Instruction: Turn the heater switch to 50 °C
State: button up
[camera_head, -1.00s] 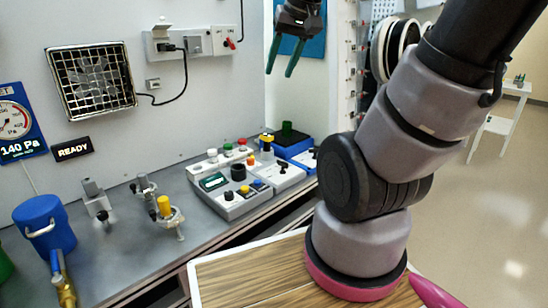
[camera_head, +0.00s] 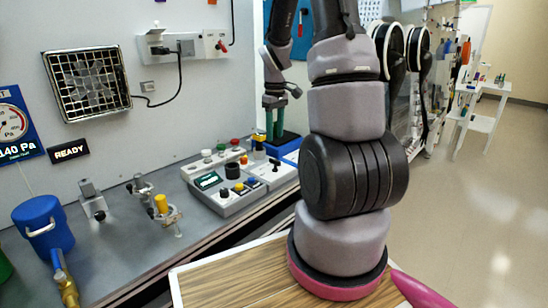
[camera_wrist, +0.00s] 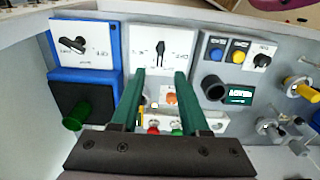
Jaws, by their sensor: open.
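In the head view my gripper (camera_head: 274,138) is above the boxes; my arm partly hides the blue box.
A grey control box (camera_head: 232,200) with knobs, buttons and a green display (camera_head: 207,180) stands beside the white box. Clamps, a yellow-capped valve (camera_head: 161,204) and a blue canister (camera_head: 42,224) stand farther left.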

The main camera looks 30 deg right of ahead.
aim_at(275, 160)
notch_tip(275, 160, down, 9)
jog(key=shift+f, duration=0.1)
dwell(0.3)
grip_shut()
